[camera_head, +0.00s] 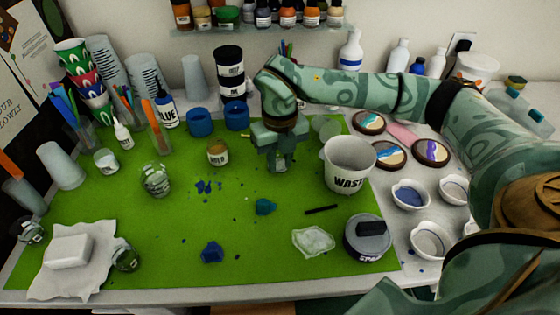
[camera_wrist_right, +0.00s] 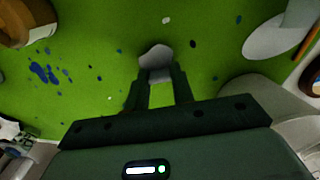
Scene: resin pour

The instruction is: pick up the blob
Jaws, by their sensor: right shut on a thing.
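My right gripper (camera_head: 281,168) reaches down over the green mat (camera_head: 110,195), left of the waste cup. In the right wrist view its two fingers (camera_wrist_right: 161,77) are shut on a small pale grey blob (camera_wrist_right: 155,56), which sticks out past the fingertips. In the head view the fingers mostly hide this blob. I cannot tell whether it touches the mat. My left gripper is not in view.
The white waste cup (camera_head: 350,160) stands close to the right of the gripper. A gold-labelled jar (camera_head: 217,152) stands to its left. A clear crumpled piece (camera_head: 313,240) and a grey-lidded tub (camera_head: 367,238) are at the front right. Blue drops spot the mat.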

